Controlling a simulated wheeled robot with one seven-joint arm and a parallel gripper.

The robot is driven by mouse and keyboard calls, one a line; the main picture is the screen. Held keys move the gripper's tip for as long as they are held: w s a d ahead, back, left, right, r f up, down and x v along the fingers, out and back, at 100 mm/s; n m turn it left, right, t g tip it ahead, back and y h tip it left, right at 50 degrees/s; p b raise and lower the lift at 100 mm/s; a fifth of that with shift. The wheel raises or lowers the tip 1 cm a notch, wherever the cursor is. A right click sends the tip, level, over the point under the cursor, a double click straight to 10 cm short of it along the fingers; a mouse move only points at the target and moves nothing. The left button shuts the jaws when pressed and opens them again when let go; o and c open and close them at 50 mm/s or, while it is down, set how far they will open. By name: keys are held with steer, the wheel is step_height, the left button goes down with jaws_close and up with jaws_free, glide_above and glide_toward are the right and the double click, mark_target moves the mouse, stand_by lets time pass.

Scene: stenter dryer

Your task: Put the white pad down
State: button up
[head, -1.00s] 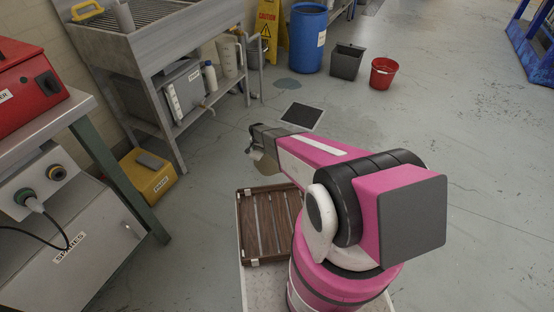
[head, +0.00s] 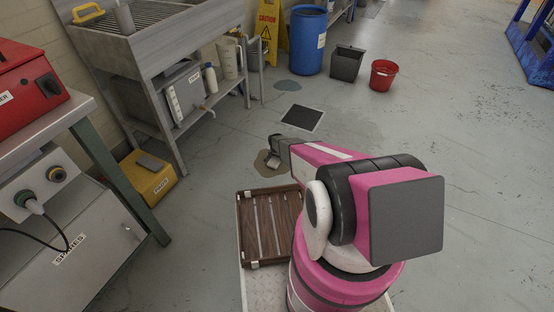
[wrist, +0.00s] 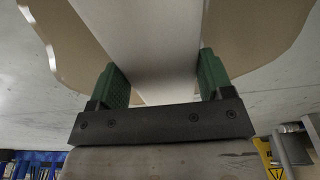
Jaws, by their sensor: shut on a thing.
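The white pad (wrist: 145,40) is between the green fingers of my gripper (wrist: 164,78) in the wrist view, and the gripper is shut on it. A tan-brown patch (wrist: 255,30) lies behind the pad, on the grey floor. In the head view my gripper (head: 274,148) is low over this patch (head: 264,164). Little of the pad can be made out there. Whether the pad touches the floor cannot be told.
A brown slatted tray (head: 243,225) is at my base. A yellow box (head: 150,182) stands by the sink frame. A blue barrel (head: 308,42), grey bin (head: 346,65) and red bucket (head: 383,75) stand farther back.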

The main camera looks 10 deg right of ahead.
mark_target(276, 159)
steer(key=shift+f, duration=0.5)
steer(key=shift+f, duration=0.1)
steer(key=o, duration=0.9)
step_height(276, 159, up, 12)
steer(key=s+a, duration=0.1)
steer(key=s, duration=0.1)
steer(key=s+r+n, duration=0.3)
steer(key=s+r, duration=1.4)
steer(key=r, duration=0.4)
steer(key=s+d+r+n+g+y, duration=0.1)
steer(key=s+r+n, duration=0.3)
steer(key=s+r, duration=1.4)
step_height(276, 159, up, 4)
steer(key=shift+f, duration=0.2)
steer(key=shift+s, duration=0.1)
